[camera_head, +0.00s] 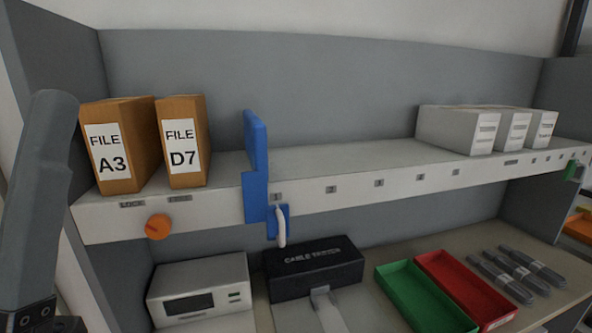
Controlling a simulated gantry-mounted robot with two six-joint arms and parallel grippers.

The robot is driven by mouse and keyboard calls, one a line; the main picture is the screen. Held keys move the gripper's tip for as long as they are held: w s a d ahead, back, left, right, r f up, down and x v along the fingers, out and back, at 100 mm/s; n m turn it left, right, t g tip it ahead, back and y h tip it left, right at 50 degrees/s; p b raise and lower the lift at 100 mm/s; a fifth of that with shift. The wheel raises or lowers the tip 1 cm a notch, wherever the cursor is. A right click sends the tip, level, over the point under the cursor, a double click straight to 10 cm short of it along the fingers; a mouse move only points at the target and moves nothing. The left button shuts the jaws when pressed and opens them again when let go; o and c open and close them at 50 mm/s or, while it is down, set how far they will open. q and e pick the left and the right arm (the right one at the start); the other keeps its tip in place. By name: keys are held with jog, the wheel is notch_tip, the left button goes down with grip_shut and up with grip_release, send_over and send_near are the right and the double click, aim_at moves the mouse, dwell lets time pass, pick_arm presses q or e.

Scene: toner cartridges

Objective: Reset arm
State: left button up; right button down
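A grey link of my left arm (38,200) stands upright along the left edge, with a dark joint at the bottom corner. Its gripper is outside the picture. My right arm and gripper are not seen. Two brown file boxes, FILE A3 (125,178) and FILE D7 (186,105), stand upright at the left end of the shelf (350,163). Three white boxes (455,130) stand side by side toward its right end. A blue divider (256,150) stands on the shelf at the mark 1, with a blue bracket and white lever (281,228) just below.
An orange knob (158,227) sticks out of the shelf front. Below are a white device (195,270), a black box (315,262) marked CABLE, a green tray (377,275), a red tray (422,262) and several dark grey packs (520,272). The shelf middle is clear.

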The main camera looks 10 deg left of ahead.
pick_arm(q)
jog(key=w+d+f+g+h, duration=0.1)
jog(key=w+f+g+h, duration=0.2)
jog(key=w, duration=0.1)
notch_tip(320, 180, up, 38)
jog(key=n+p, duration=0.1)
jog(key=p, duration=3.7)
jog(key=shift+w+f, duration=0.1)
